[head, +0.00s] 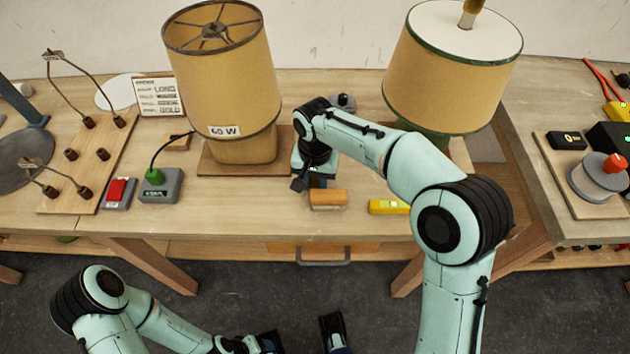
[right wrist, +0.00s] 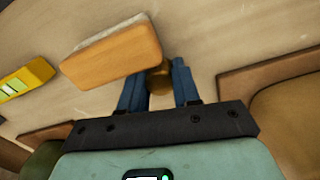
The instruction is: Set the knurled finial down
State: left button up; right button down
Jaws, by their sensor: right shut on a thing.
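In the head view the finial is hidden by the gripper. My left arm is low at the bottom edge; its gripper (head: 272,343) is partly cut off there, off the table.
A wooden block (head: 328,199) lies just beside the right gripper; it also shows in the right wrist view (right wrist: 115,55). A yellow level (head: 388,206) lies to its right. A second lamp (head: 450,70) stands behind my right arm. Bare tabletop (head: 235,205) lies left of the block.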

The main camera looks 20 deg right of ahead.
aim_at(315, 181)
jog(key=shift+f, duration=0.15)
jog(key=c, duration=1.1)
grip_release()
notch_tip(315, 181, up, 12)
jog(key=p, duration=0.3)
jog(key=shift+r, duration=0.25)
